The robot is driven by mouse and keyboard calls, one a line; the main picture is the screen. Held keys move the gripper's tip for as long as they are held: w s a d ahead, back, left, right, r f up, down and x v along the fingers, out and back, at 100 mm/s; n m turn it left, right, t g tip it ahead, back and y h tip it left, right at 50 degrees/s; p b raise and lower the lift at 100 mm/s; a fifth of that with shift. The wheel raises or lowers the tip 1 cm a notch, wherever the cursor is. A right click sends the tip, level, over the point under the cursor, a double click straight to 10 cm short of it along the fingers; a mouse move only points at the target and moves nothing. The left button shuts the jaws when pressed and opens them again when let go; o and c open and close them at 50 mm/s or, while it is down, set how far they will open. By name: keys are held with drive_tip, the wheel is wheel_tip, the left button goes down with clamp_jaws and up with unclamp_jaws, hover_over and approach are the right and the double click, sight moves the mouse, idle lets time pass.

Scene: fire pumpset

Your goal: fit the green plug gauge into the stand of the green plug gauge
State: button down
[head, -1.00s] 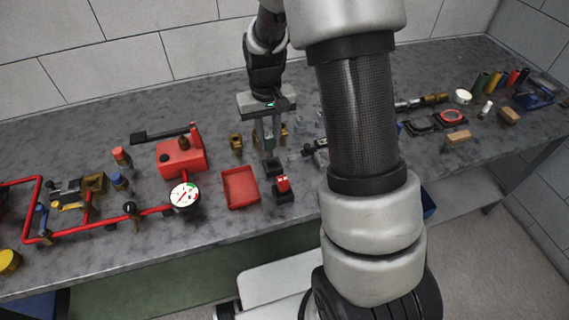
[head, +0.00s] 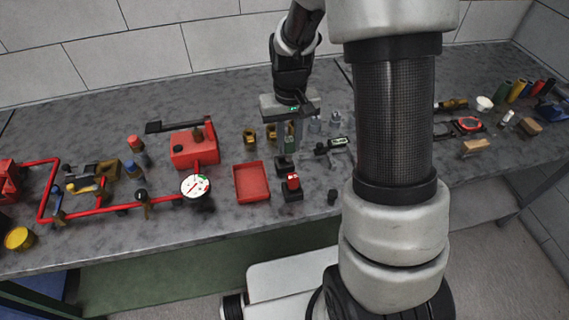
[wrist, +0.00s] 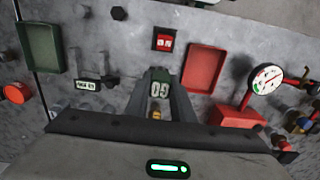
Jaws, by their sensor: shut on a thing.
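My gripper (head: 288,150) is shut on the green plug gauge (wrist: 158,89), whose pale number label shows between the fingers in the wrist view. In the head view the gauge (head: 291,133) is a small green patch, mostly hidden by the fingers. A black block (head: 284,164), which looks like the green gauge's stand, is on the bench just below the fingertips. I cannot tell whether the gauge touches it or has entered it. In the wrist view the block is hidden behind the gauge and fingers.
A red gauge in a black stand (head: 292,187) is close in front, also seen in the wrist view (wrist: 164,39). A red tray (head: 251,182) is to the left. A display tool (head: 332,145) is to the right. Brass fittings (head: 250,136) stand behind. A dial (head: 195,186) is farther left.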

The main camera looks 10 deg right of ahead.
drive_tip(key=w, duration=0.5)
drive_tip(key=shift+f+p, duration=0.4)
drive_tip(key=shift+f, duration=3.95)
drive_tip(key=shift+f, duration=0.1)
drive_tip(key=shift+f, duration=0.15)
drive_tip(key=c, duration=1.5)
unclamp_jaws()
drive_tip(key=shift+c, duration=0.2)
